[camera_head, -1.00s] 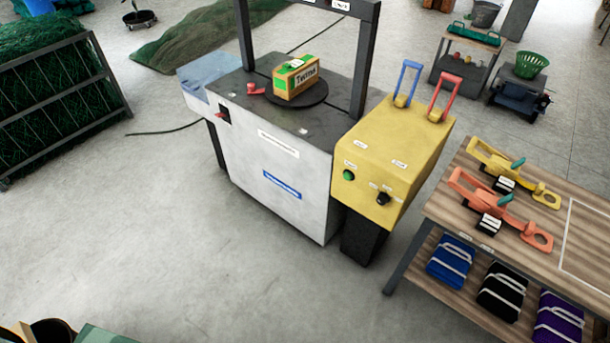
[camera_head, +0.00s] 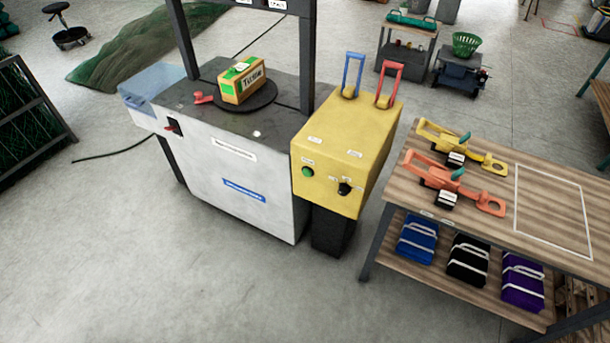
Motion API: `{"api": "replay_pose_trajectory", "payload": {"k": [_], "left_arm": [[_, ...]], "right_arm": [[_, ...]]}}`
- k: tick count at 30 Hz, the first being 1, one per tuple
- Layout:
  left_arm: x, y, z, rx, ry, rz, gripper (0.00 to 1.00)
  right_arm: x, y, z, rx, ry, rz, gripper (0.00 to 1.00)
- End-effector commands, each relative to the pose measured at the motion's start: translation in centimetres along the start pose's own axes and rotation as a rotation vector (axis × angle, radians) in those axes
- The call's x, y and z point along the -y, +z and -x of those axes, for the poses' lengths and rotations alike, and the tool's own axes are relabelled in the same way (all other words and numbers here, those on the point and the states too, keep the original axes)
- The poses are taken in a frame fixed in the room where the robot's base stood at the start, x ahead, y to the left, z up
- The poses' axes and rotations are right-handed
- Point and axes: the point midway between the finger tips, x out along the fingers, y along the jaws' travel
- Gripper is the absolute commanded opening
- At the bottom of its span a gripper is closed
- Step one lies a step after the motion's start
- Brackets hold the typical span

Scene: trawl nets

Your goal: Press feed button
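A round green button (camera_head: 308,172) sits on the front face of a yellow control box (camera_head: 330,150). A small label is above it; its text is too small to read. A black knob (camera_head: 344,188) is to its right on the same face. A blue lever (camera_head: 352,74) and a red lever (camera_head: 389,84) stand up from the box's top. The box adjoins the right side of a white machine (camera_head: 225,175) with a dark top. A box of twine (camera_head: 242,82) rests on a round black plate there. Neither of my grippers shows in the head view.
A wooden table (camera_head: 540,205) stands to the right, with a yellow tool (camera_head: 460,148) and an orange tool (camera_head: 450,184) on it. Blue, black and purple packs lie on its lower shelf. The floor (camera_head: 180,290) in front of the machine is clear.

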Motion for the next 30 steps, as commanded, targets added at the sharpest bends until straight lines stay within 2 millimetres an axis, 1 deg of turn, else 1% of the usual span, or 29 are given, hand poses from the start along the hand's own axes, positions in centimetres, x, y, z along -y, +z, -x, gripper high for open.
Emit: {"api": "replay_pose_trajectory", "payload": {"k": [1,2,30], "left_arm": [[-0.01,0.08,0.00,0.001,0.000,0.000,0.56],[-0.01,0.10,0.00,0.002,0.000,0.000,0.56],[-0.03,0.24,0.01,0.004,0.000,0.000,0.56]], "right_arm": [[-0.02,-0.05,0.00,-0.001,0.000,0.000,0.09],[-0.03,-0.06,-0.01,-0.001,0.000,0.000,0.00],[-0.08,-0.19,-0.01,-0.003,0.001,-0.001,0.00]]}}
